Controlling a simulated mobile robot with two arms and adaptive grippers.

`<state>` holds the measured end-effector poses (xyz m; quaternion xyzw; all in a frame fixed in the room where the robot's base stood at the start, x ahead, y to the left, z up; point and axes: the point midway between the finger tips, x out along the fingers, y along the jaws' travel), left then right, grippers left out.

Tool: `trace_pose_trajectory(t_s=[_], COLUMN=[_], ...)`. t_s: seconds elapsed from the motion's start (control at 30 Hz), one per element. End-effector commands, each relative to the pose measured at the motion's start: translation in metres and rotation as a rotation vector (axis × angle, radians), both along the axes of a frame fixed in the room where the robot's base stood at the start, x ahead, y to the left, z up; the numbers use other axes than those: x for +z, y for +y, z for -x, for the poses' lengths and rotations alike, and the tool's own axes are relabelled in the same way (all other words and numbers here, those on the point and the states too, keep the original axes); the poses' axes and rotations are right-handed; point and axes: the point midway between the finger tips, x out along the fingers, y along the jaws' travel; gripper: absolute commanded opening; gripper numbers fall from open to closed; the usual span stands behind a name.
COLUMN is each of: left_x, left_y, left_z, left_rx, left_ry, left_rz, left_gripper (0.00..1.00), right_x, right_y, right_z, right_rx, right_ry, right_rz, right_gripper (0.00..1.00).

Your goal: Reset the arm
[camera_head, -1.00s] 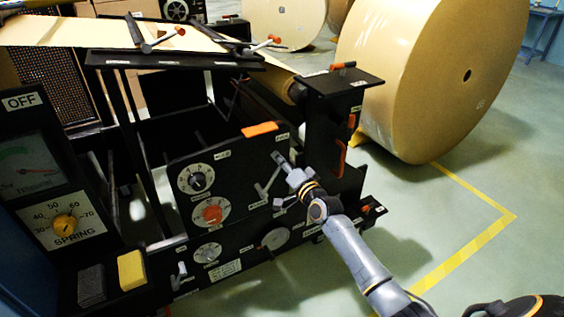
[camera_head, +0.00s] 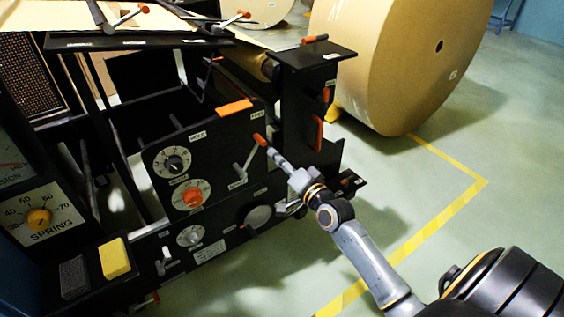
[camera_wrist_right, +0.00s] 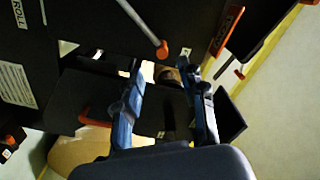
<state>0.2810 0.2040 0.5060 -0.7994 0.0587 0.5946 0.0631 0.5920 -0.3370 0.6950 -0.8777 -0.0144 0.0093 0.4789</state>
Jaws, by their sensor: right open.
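A grey lever with an orange tip (camera_head: 248,156) stands out from the black machine panel (camera_head: 215,150). It leans up to the right, toward the label that seems to read FREE; a HOLD label is further left. My right gripper (camera_head: 274,153) is just right of and below the orange tip, its fingers pointing at it. In the right wrist view, the fingers (camera_wrist_right: 165,78) are spread and empty. The lever (camera_wrist_right: 143,28) ends in its orange tip just beyond them, apart from both fingers. My left gripper is not in view.
A large kraft roll (camera_head: 395,60) stands behind on the right. The panel also carries dials (camera_head: 173,160) and an orange block (camera_head: 234,107). A yellow sponge-like block (camera_head: 114,258) lies at lower left. Yellow-lined green floor (camera_head: 440,215) is open on the right.

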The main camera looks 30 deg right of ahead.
Motion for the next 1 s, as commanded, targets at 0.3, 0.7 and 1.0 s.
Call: trace_pose_trajectory(t_s=[0.3, 0.7, 1.0], left_x=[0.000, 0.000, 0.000], left_y=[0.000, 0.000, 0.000], left_z=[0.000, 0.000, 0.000], left_rx=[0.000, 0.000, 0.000], left_ry=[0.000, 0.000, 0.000], left_rz=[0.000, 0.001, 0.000], left_gripper=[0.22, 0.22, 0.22], right_x=[0.000, -0.003, -0.104], right_y=[0.000, 0.003, 0.092], right_z=[0.010, 0.011, 0.088], right_rx=[0.001, 0.008, 0.256], right_ry=[-0.001, 0.012, 0.405], right_rz=[0.000, 0.010, 0.395], right_gripper=[0.41, 0.41, 0.41])
